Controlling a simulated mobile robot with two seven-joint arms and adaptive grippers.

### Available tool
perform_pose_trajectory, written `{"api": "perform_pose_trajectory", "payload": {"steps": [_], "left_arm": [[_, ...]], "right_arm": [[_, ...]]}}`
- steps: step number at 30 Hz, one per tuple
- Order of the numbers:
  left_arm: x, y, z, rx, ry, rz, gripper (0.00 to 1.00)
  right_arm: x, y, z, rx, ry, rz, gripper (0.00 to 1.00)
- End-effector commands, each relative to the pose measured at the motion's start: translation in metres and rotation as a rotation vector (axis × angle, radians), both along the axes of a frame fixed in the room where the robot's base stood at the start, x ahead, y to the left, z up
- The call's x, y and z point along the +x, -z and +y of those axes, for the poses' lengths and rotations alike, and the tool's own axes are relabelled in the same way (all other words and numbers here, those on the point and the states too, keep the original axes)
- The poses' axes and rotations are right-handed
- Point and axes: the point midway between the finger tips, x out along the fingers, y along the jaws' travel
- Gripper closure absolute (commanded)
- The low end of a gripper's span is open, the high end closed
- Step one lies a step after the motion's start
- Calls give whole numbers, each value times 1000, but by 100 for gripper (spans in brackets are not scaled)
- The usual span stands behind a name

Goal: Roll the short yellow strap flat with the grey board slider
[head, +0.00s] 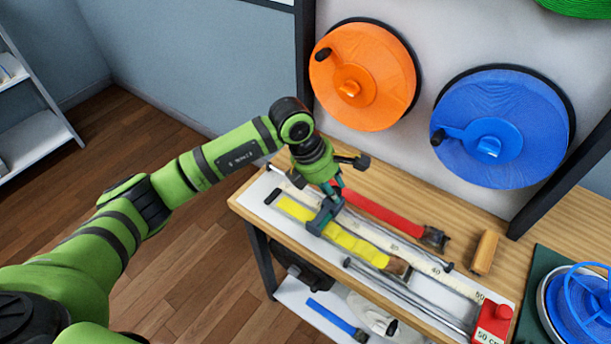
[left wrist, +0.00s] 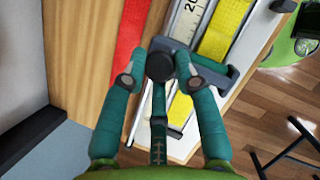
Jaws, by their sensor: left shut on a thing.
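The yellow strap (head: 357,246) lies lengthwise along the white measuring board (head: 435,290) on the wooden bench. Its stretch right of the slider looks slightly wavy in the head view. The grey board slider (head: 322,214) sits across the strap near its left part. In the left wrist view the slider (left wrist: 213,68) spans the yellow strap (left wrist: 228,28), which shows on both sides of it. My left gripper (head: 335,187) is shut on the slider's dark knob (left wrist: 160,67), with one teal finger on each side. The strap directly under the slider is hidden. My right gripper is not in view.
A red strap (head: 385,213) lies behind the board. A wooden block (head: 484,252) and a red block (head: 493,322) are at the right. Orange (head: 365,75) and blue (head: 505,125) reels hang on the wall. A blue strap (head: 335,318) lies on the lower shelf.

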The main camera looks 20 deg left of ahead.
Motion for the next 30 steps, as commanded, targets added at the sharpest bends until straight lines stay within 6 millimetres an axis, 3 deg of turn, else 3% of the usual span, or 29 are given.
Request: {"api": "perform_pose_trajectory", "payload": {"steps": [1,6,12,19,30], "left_arm": [[-5,1,-19,-6,10,-8,100],[-23,2,-68,-8,8,-7,100],[-38,1,-110,-6,5,-8,100],[-47,-1,-133,-6,1,-7,100],[-48,-2,-138,-5,-3,-6,100]], "right_arm": [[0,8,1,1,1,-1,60],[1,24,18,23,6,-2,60],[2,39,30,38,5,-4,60],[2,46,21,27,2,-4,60],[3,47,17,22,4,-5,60]]}}
